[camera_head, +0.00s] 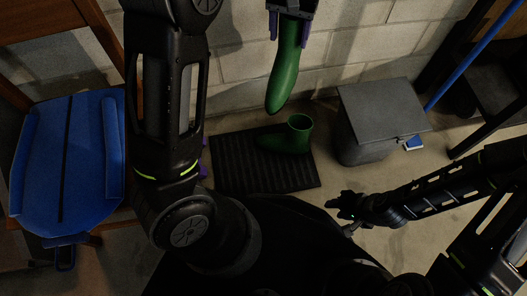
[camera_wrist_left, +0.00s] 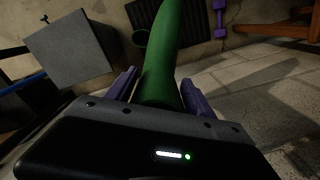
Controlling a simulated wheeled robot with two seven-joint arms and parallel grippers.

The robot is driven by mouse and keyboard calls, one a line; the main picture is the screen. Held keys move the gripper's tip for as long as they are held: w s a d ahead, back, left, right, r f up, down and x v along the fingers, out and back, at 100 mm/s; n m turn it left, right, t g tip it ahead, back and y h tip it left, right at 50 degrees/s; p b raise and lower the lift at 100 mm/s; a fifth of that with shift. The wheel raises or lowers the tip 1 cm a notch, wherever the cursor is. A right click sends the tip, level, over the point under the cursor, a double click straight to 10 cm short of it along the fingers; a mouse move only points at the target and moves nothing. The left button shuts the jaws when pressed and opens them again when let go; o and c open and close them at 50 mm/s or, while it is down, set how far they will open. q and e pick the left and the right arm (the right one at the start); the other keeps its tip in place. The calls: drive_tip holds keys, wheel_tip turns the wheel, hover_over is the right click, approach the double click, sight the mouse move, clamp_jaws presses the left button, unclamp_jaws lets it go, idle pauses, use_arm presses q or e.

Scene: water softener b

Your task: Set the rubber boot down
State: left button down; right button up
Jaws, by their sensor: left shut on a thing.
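A green rubber boot (camera_head: 285,72) hangs from my left gripper (camera_head: 290,30) near the block wall at the top of the head view. In the left wrist view the purple fingers of the left gripper (camera_wrist_left: 160,88) are shut on the boot (camera_wrist_left: 170,45), one on each side. The boot hangs foot end hidden or unclear, above the floor. A second green boot (camera_head: 292,138) rests on the black ribbed mat (camera_head: 232,165), its opening facing up. My right gripper (camera_head: 346,207) is low at the right of the mat, seen small and dark, apart from both boots.
A grey lidded bin (camera_head: 375,120) stands right of the mat. A wooden chair with a blue item (camera_head: 65,155) on it is at left. A purple dumbbell (camera_wrist_left: 220,14) shows in the wrist view. The mat's left part is bare. A dark shelf (camera_head: 495,95) is at right.

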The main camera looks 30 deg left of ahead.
sight(277, 59)
use_arm(q)
drive_tip(key=a+f, duration=0.1)
drive_tip(key=f, duration=0.2)
drive_tip(key=f+n, duration=0.1)
drive_tip(key=f, duration=0.2)
drive_tip(key=a+f+n, duration=0.1)
drive_tip(key=f, duration=0.3)
drive_tip(key=shift+s+a+b, duration=0.25)
drive_tip(key=shift+a+b, duration=0.05)
drive_tip(key=shift+a, duration=0.05)
drive_tip(key=s+a+f+n, duration=0.3)
drive_tip(key=f, duration=0.4)
drive_tip(key=s+a+f+n+b, duration=0.1)
drive_tip(key=s+a+f+n, duration=0.2)
drive_tip(key=f, duration=0.5)
drive_tip(key=s+a+f+n, duration=0.2)
drive_tip(key=s+a+f, duration=0.2)
drive_tip(key=f, duration=0.4)
drive_tip(key=shift+a+f+n+b, duration=0.15)
drive_tip(key=shift+a+n+b, duration=0.2)
drive_tip(key=shift+a, duration=0.3)
drive_tip(key=shift+s, duration=0.1)
wheel_tip(277, 59, down, 6)
drive_tip(key=b, duration=0.2)
drive_tip(key=shift+b, duration=0.3)
drive_tip(key=shift+f, duration=0.2)
drive_tip(key=shift+f+b, duration=0.85)
drive_tip(key=shift+f, duration=0.9)
